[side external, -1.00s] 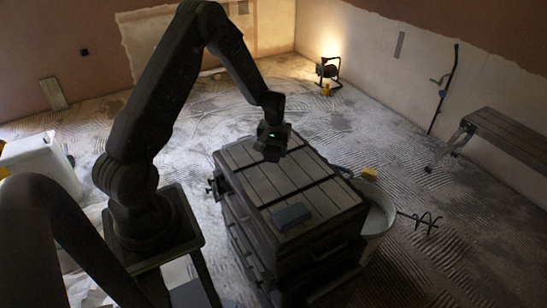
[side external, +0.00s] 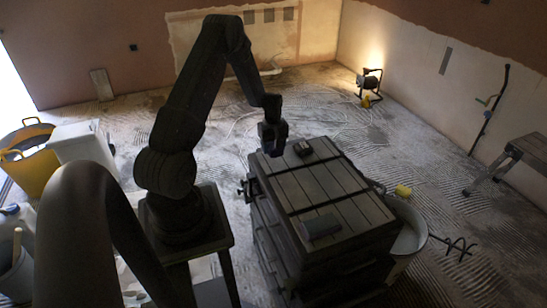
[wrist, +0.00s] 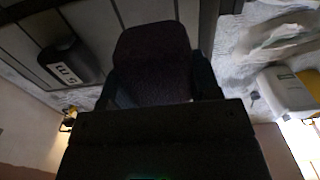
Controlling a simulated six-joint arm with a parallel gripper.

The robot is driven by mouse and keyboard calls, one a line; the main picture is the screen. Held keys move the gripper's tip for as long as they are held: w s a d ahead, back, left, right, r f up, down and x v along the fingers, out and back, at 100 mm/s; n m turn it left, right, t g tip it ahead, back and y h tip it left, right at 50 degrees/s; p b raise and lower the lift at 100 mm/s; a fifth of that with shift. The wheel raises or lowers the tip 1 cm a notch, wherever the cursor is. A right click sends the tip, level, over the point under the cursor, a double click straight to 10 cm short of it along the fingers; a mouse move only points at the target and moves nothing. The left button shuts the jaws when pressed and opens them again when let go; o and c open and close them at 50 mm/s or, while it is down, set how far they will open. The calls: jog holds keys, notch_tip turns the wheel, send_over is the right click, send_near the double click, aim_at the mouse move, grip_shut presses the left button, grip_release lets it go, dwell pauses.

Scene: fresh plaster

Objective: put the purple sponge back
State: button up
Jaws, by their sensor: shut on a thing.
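My gripper (side external: 271,148) hangs at the back left edge of the dark slatted chest top (side external: 318,185). It is shut on the purple sponge, a dark purple block with a rounded end (wrist: 152,52), which sits between the fingers in the wrist view. In the side external view the sponge is small and dim, hard to tell from the gripper. Its height above the floor or chest is hard to tell.
A grey-blue block (side external: 321,227) lies near the chest's front. A dark object with a white label (wrist: 70,63) lies near its back edge. A bucket (side external: 409,232) with a yellow block (side external: 403,190) stands right. A yellow tub (side external: 30,165) and white container (side external: 82,143) stand left.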

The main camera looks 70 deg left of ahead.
aim_at(273, 161)
jog(key=shift+f, duration=2.25)
jog(key=o, duration=0.9)
jog(key=shift+f, duration=0.15)
